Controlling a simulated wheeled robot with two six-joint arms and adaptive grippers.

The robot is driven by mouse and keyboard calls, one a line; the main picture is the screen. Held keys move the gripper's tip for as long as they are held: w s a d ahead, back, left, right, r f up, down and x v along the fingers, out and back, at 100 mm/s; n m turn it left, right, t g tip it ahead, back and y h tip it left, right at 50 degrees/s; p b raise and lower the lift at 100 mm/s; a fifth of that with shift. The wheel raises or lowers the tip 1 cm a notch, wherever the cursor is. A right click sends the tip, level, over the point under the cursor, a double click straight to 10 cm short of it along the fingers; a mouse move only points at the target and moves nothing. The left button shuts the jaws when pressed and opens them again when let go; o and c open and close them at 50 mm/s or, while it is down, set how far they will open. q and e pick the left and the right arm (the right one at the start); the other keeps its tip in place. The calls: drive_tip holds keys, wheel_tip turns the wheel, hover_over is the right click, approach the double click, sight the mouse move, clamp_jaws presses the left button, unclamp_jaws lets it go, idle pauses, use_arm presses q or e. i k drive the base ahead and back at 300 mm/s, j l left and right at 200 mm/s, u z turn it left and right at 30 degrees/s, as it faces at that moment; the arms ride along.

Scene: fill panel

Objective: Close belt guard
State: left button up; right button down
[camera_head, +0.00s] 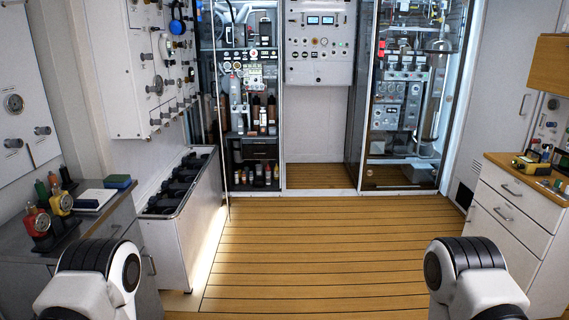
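I cannot pick out a belt guard for certain in the head view. A tall glass-fronted cabinet (404,95) with gauges and machinery stands at the back right. Another tall cabinet (250,100) with shelves of bottles and gauges stands at the back left. A white open-topped bin (190,215) with dark parts inside stands at the left. Only links of my two arms show, at the bottom left and bottom right. Both grippers are outside the picture.
A grey counter (112,222) with coloured bottles (60,200) is at the left. A white drawer unit (510,215) with tools on top stands at the right. A control panel (320,45) hangs at the back. The plank floor (325,245) between them is clear.

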sight(229, 34)
drive_tip(key=i, duration=3.3)
drive_tip(key=l+z, duration=0.05)
drive_tip(key=l, duration=0.05)
